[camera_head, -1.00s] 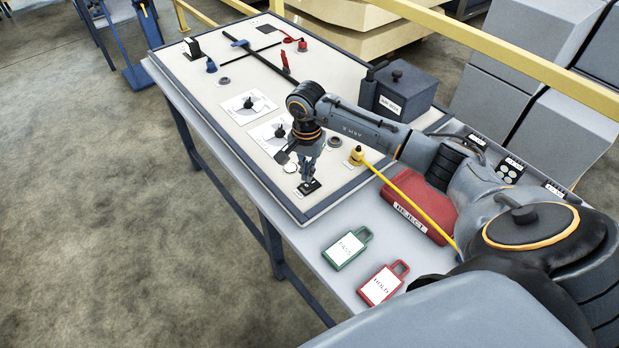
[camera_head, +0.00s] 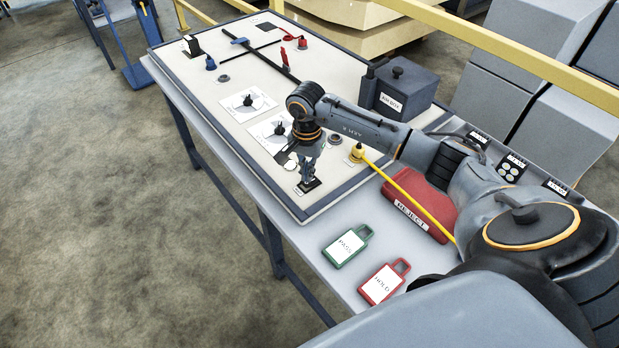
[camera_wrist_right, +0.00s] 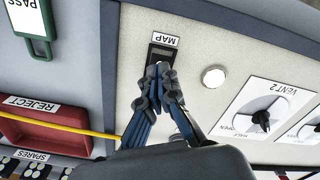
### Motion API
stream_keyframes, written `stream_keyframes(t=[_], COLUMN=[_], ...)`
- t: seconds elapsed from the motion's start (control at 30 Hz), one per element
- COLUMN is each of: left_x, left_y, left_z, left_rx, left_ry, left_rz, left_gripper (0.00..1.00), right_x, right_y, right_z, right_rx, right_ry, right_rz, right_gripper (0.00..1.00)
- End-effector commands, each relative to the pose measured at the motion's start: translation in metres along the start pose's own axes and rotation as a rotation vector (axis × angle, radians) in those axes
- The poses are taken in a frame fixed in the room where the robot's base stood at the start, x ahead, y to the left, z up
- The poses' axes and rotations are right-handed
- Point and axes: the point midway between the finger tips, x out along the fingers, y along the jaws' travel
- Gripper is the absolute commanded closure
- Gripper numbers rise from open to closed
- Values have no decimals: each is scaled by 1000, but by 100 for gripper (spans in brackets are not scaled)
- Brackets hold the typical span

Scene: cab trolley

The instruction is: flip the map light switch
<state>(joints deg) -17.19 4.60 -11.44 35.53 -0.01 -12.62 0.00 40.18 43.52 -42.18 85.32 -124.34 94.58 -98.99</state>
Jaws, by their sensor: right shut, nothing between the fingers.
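The map light switch (camera_wrist_right: 160,55) is a black rocker plate with a white MAP label (camera_wrist_right: 165,39) beside it, on the cream panel. In the head view the switch (camera_head: 311,185) sits near the panel's front corner. My right gripper (camera_head: 306,181) points down over it. In the right wrist view my right gripper (camera_wrist_right: 159,72) is shut and empty, with its fingertips over the lower part of the switch. They hide that part, and I cannot tell whether they touch it or which way the rocker is set. My left gripper is not in view.
A round white button (camera_wrist_right: 214,77) and the VENT 2 knob (camera_wrist_right: 262,118) lie beside the switch. A red REJECT tray (camera_head: 435,203), a yellow cable (camera_head: 412,200), a green PASS tag (camera_head: 347,246) and a red HOLD tag (camera_head: 383,284) are close by. A grey box (camera_head: 402,92) stands behind my arm.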

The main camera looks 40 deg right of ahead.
Motion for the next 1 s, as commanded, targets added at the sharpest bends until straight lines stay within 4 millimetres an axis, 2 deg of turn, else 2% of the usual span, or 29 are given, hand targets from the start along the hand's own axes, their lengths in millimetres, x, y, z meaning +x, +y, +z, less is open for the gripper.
stream_keyframes(t=[1.0], left_x=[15], left_y=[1], left_z=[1], left_rx=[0], left_ry=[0], left_rz=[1], left_gripper=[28], right_x=[16], right_y=[0], right_z=[0], right_rx=[1], right_ry=[0], right_rz=[0], right_gripper=[100])
